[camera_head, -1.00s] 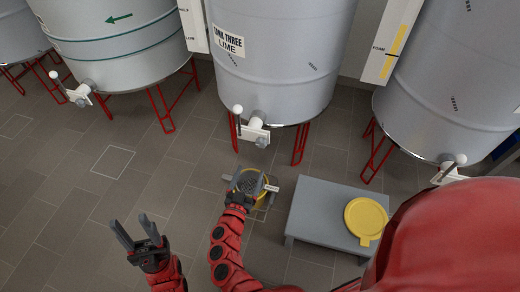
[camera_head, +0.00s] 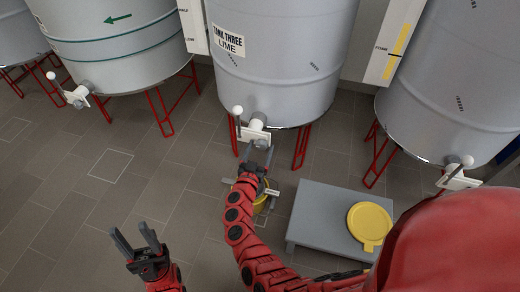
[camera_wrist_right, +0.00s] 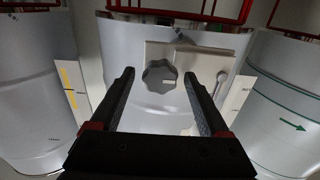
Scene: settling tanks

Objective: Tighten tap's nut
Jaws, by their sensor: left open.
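The tap (camera_head: 257,123) sticks out low on the front of tank three (camera_head: 268,60), with a white plate and a ball-ended lever. In the right wrist view a dark grey, lobed nut (camera_wrist_right: 158,78) faces me on the pale tap plate (camera_wrist_right: 205,60). My right gripper (camera_head: 258,150) is open and empty, just in front of and below the tap. In the wrist view its fingers (camera_wrist_right: 159,73) stand either side of the nut, with gaps; I cannot tell their depth. My left gripper (camera_head: 131,229) is open and empty above the floor at lower left.
A yellow container (camera_head: 262,204) stands on the floor below the tap, partly hidden by my right arm. A grey platform (camera_head: 312,208) with a yellow lid (camera_head: 369,222) stands to its right. Other tanks with taps flank tank three on red legs. The floor at left is clear.

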